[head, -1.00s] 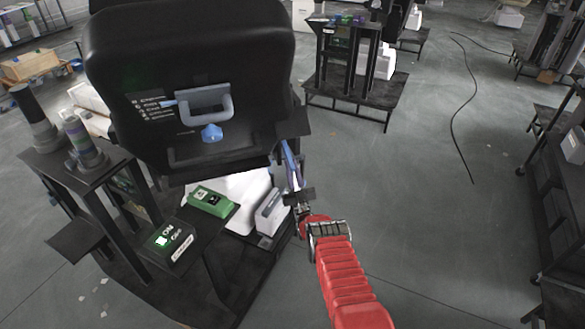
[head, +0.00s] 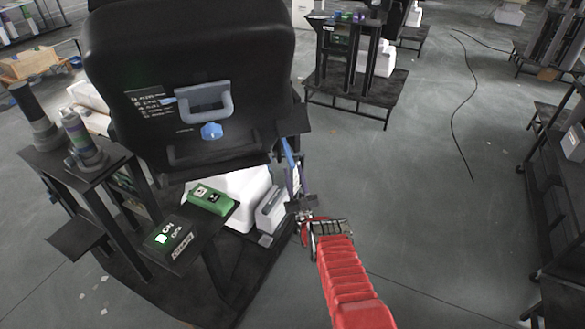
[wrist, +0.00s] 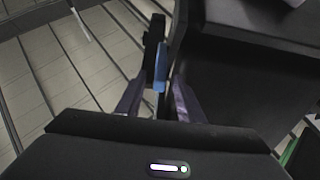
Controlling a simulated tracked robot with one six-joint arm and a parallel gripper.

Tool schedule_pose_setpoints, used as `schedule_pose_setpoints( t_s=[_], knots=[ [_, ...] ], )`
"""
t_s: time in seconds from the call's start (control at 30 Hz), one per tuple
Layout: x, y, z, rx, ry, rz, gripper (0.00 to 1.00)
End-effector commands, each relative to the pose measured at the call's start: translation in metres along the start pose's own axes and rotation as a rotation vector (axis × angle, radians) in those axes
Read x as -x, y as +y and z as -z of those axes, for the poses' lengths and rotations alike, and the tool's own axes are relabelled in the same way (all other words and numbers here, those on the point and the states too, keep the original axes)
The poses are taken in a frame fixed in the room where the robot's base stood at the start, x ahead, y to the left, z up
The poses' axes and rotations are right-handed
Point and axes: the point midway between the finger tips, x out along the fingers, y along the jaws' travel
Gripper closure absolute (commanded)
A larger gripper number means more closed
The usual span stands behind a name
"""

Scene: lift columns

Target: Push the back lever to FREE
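The back lever (head: 287,150) shows as a thin blue strip at the right side of the black seat back, below a dark bracket. In the wrist view a blue piece of it (wrist: 160,72) stands upright on a black part, between my fingertips. My gripper (wrist: 158,92) has its two purple-grey fingers apart, one on each side of the blue piece. I cannot tell whether either finger touches it. In the head view my gripper (head: 294,180) is small and partly merges with the lever. No FREE marking is readable.
The black seat back (head: 120,55) fills the upper left and carries a grey handle (head: 205,103) and a blue knob (head: 211,131). Below are a green box (head: 210,199) and an ON switch box (head: 168,241). Open floor (head: 430,220) lies to the right.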

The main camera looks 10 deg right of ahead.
Motion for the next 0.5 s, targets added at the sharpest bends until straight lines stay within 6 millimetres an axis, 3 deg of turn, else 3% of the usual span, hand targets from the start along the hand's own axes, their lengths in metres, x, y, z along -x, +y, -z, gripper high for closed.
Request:
schedule_pose_setpoints(
  t_s=[0.5],
  knots=[
    [0.088, 0.000, -0.001, 0.000, -0.002, -0.001, 0.66]
  ],
)
